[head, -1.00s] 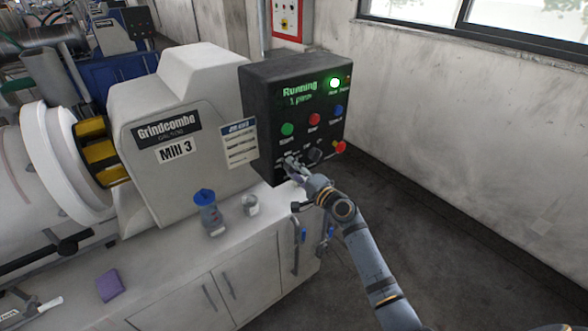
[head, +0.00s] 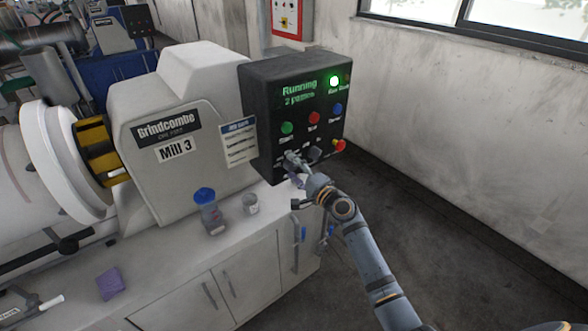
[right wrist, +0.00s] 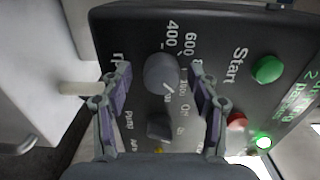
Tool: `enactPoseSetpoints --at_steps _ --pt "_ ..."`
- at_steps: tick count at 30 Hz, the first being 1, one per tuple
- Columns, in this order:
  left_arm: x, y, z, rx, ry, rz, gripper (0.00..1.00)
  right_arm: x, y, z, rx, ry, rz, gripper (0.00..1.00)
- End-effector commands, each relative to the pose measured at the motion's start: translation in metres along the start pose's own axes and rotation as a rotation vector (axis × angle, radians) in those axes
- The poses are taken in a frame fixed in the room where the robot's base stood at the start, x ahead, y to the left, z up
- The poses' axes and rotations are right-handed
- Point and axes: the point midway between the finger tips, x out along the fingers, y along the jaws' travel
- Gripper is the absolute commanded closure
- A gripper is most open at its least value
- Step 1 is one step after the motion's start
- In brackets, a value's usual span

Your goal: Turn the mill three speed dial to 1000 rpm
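The mill three speed dial (right wrist: 161,73) is a round dark grey knob on the black control box (head: 255,85). Numbers such as 400 and 600 are printed around it. A light mark shows low on the knob, but I cannot tell which number it points to. My right gripper (right wrist: 160,78) is open with one finger on each side of the dial; a narrow gap shows on both sides. My left gripper is not in view.
The panel also has a green Start button (head: 287,128), a red button (head: 314,118), a blue button (head: 338,110), a second dark knob (right wrist: 159,127) close beside the dial, and a red knob (head: 339,145).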

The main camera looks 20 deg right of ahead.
Motion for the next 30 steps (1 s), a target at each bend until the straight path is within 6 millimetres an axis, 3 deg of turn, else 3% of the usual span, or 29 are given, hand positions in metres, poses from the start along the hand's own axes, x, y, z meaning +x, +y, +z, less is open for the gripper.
enactPoseSetpoints --at_steps 8,11,21,25,30 --pt "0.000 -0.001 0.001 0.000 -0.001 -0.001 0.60 -0.004 0.000 0.000 -0.001 0.000 -0.001 0.39" --pt "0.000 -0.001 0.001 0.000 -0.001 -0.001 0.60 -0.018 0.000 0.000 -0.004 0.000 0.001 0.39" --pt "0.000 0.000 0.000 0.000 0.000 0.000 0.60 -0.097 0.001 0.000 -0.005 -0.003 0.003 0.39" --pt "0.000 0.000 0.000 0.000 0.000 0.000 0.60 -0.114 0.000 0.000 -0.002 -0.001 0.001 0.39" --pt "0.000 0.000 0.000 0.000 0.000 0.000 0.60 -0.120 0.000 0.000 0.001 0.000 0.000 0.39"
